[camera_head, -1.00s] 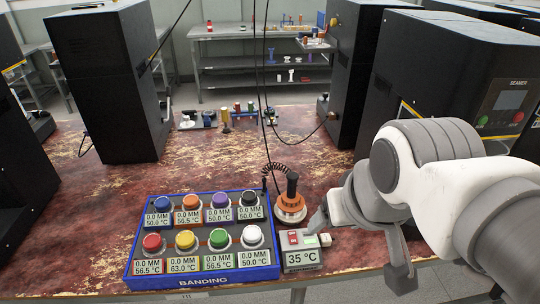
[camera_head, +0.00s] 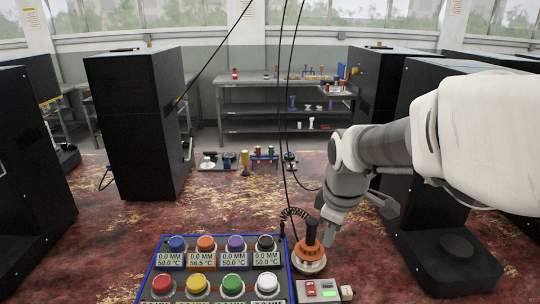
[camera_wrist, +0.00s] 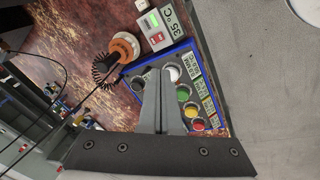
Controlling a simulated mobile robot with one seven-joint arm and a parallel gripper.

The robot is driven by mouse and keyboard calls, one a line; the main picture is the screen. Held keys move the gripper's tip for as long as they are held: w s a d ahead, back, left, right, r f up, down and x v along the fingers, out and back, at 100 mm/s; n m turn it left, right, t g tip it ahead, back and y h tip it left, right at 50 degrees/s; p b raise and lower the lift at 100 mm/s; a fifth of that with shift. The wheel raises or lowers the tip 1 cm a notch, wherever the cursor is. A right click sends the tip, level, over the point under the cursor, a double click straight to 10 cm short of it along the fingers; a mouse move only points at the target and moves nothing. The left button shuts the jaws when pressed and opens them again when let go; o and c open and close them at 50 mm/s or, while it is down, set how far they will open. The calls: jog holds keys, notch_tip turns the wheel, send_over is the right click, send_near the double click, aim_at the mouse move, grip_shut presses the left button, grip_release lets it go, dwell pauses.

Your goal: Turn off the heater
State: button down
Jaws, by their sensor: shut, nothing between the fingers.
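The heater control box (camera_head: 318,297) is a grey box at the bottom of the head view, with a red switch (camera_head: 310,287) and a green patch (camera_head: 328,291). It also shows in the wrist view (camera_wrist: 147,33), with a red switch (camera_wrist: 157,38), a bright green patch (camera_wrist: 154,18) and a display (camera_wrist: 174,19) reading 35 °C. An orange tool with a dark handle (camera_head: 309,254) stands behind the box.
A blue-edged banding panel (camera_head: 222,270) with several coloured knobs and small displays lies left of the box. A coiled black cord (camera_head: 295,213) and hanging cables are near my arm. Black machines (camera_head: 137,125) stand on both sides. The table's middle (camera_head: 120,225) is mostly clear.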

aim_at(311, 285)
jog(key=w+f+n+g+b, duration=0.1)
jog(key=w+f+n, duration=0.5)
jog(key=f, duration=0.6)
jog(key=shift+w+f+n+g+b, duration=0.15)
jog(key=shift+w+n+g+b, duration=0.2)
jog(key=shift+w, duration=0.8)
jog(key=f, duration=0.4)
jog(key=w+f+b, duration=0.1)
jog(key=f, duration=0.3)
jog(key=f+b, duration=0.1)
jog(key=f, duration=0.3)
jog(key=shift+w+f, duration=0.25)
jog(key=shift+f, duration=0.05)
jog(key=shift+w+f, duration=0.1)
jog(key=shift+f, duration=0.55)
jog(key=shift+w+f+b, duration=0.15)
jog(key=shift+f+b, duration=0.3)
jog(key=shift+r, duration=0.25)
jog(key=shift+s+f, duration=0.1)
jog(key=shift+s, duration=0.15)
